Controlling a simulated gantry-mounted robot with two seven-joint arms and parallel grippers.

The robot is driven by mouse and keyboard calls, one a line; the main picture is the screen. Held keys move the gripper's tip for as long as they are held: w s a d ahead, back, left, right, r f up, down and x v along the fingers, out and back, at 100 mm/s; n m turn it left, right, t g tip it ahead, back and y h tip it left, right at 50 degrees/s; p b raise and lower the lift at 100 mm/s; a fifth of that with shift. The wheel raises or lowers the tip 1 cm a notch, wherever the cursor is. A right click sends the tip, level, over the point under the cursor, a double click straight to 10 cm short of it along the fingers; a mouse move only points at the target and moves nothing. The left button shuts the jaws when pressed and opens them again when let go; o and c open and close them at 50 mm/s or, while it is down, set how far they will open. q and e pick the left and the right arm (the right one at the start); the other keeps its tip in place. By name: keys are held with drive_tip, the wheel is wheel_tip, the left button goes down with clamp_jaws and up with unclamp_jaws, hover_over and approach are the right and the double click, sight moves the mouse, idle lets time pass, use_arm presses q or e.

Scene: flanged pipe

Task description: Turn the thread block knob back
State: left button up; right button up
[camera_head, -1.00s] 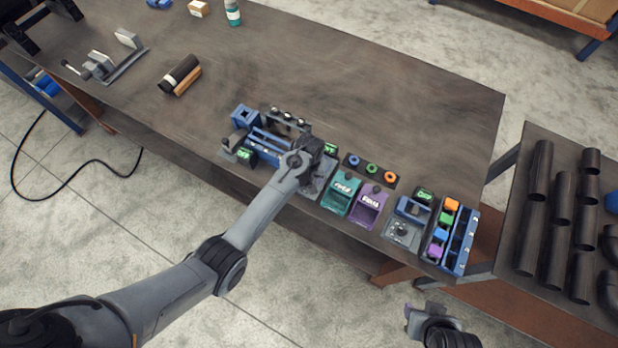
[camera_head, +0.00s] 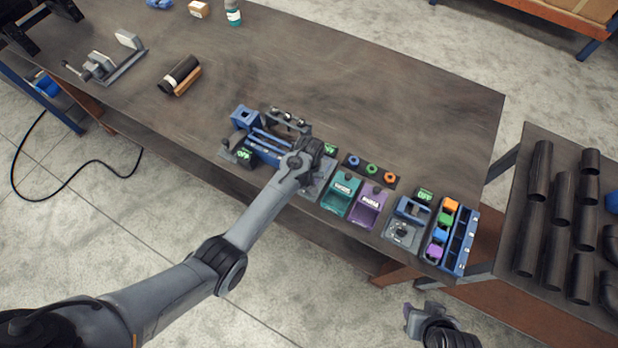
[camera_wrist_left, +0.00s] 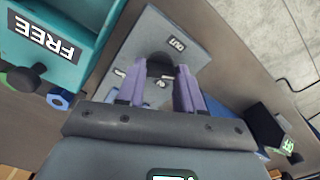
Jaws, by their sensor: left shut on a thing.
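The thread block shows in the left wrist view as a grey plate (camera_wrist_left: 205,38) with printed marks, one reading OUT. Its dark round knob (camera_wrist_left: 160,66) sits between the purple fingers of my left gripper (camera_wrist_left: 160,84), which is shut on it. The fingers hide part of the knob and of the marks. In the head view my left gripper (camera_head: 312,160) is over the grey plate (camera_head: 316,186), and the arm hides the knob there. My right gripper (camera_head: 408,313) is at the bottom, off the table's front edge; its jaws are too small to read.
The teal bin's FREE label (camera_wrist_left: 45,38) shows in the wrist view. Blue fixtures (camera_head: 262,150) lie left of the gripper.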

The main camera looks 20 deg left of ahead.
use_arm(q)
drive_tip(key=shift+r+n+p, duration=0.15)
drive_tip(key=shift+n+p, duration=0.5)
drive_tip(key=shift+n, duration=0.05)
drive_tip(key=shift+n+p, duration=0.8)
drive_tip(key=shift+n, duration=0.4)
drive_tip(key=n+p, duration=0.1)
drive_tip(key=n, duration=0.1)
drive_tip(key=shift+n, duration=1.8)
drive_tip(key=shift+f, duration=0.2)
drive_tip(key=o, duration=1)
drive_tip(key=shift+o, duration=0.2)
